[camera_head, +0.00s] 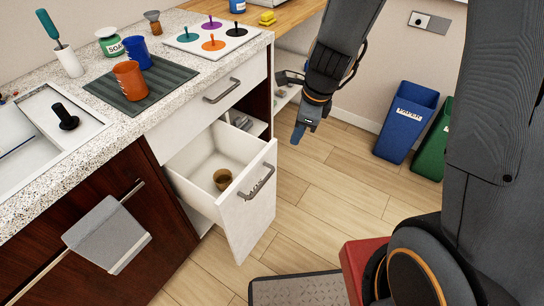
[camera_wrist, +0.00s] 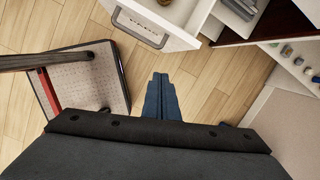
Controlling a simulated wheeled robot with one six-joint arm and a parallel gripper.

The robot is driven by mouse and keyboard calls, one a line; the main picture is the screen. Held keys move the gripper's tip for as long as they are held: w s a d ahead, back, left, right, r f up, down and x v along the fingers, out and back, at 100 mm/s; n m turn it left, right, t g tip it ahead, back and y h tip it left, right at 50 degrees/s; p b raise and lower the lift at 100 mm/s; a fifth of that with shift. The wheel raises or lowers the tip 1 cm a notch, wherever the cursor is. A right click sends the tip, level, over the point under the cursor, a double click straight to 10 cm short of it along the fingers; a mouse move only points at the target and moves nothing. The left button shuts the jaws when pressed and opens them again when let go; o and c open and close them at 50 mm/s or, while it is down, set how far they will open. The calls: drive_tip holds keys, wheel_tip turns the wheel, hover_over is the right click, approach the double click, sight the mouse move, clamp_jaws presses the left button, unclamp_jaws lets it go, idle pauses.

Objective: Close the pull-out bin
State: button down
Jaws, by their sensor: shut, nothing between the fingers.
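The pull-out bin (camera_head: 247,215) is a white drawer standing open below the counter in the head view. A grey bar handle (camera_head: 257,184) is on its tilted-looking white front, and a small brown cup (camera_head: 223,179) sits inside it. In the wrist view the bin's front (camera_wrist: 172,17) is at the top, with dark lettering near its edge. My gripper (camera_head: 298,134) hangs to the right of the bin, apart from it, with blue fingertips pointing down. Its fingers also show in the wrist view (camera_wrist: 160,82), together and empty.
Above the bin is a shut white drawer (camera_head: 208,98). A blue bin (camera_head: 405,122) and a green bin (camera_head: 434,140) stand by the wall at right. Bare wood floor (camera_head: 325,185) lies between them and the pull-out bin. A grey towel (camera_head: 107,235) hangs at left.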

wheel_tip(320, 180, down, 3)
drive_tip(key=w+m, duration=0.2)
drive_tip(key=m, duration=0.1)
drive_tip(key=m+b, duration=0.1)
drive_tip(key=b, duration=0.4)
approach(272, 151)
drive_tip(key=s+f, duration=0.3)
drive_tip(key=f, duration=0.3)
drive_tip(key=shift+w+a+p, duration=0.15)
drive_tip(key=shift+a+p, duration=0.1)
drive_tip(key=shift+a, duration=0.2)
drive_tip(key=shift+w+a+p, duration=0.2)
drive_tip(key=shift+a, duration=0.25)
drive_tip(key=shift+w+r, duration=0.1)
